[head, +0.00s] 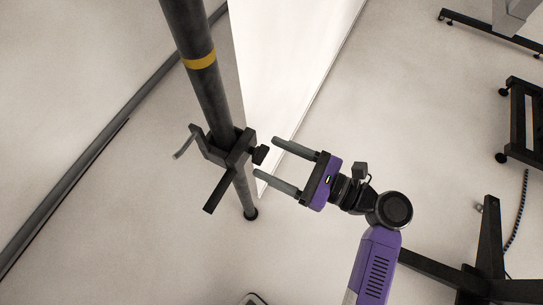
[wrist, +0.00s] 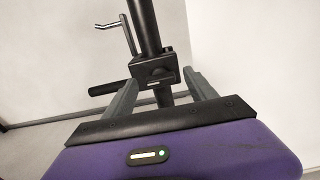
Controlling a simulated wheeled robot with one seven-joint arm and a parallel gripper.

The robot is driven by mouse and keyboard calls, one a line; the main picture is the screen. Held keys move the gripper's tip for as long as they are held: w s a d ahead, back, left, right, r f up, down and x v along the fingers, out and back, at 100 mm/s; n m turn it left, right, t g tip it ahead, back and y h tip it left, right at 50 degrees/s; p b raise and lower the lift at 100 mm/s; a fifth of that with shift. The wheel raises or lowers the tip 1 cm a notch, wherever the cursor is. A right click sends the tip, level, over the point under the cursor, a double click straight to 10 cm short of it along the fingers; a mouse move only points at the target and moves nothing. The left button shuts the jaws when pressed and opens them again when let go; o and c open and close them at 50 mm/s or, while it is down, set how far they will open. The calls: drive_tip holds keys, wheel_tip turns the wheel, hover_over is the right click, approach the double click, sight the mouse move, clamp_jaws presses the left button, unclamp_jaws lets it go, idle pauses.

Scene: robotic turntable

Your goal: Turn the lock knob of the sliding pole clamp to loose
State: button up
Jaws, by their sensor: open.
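The sliding pole clamp (head: 238,150) is a black block around a dark upright pole (head: 190,35). Its small black lock knob (head: 260,155) sticks out on the side facing my gripper. My gripper (head: 266,158) is open, with its grey fingertips level with the knob, one to either side in the head view. In the wrist view, the clamp (wrist: 155,67) and knob (wrist: 158,79) appear between the two fingers (wrist: 155,88). The fingers look apart from the knob; exact depth is hard to tell. The knob's marking is not readable.
A bent grey handle (wrist: 113,25) and a black bar (head: 216,190) project from the clamp. The pole has a yellow band (head: 200,61) above it. A white panel (head: 285,60) stands behind. Black stands and a cart (head: 525,125) are at right, apart from my arm.

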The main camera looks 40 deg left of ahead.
drive_tip(key=shift+s+a, duration=0.15)
drive_tip(key=shift+a, duration=0.4)
drive_tip(key=shift+c, duration=0.3)
drive_tip(key=c, duration=1.3)
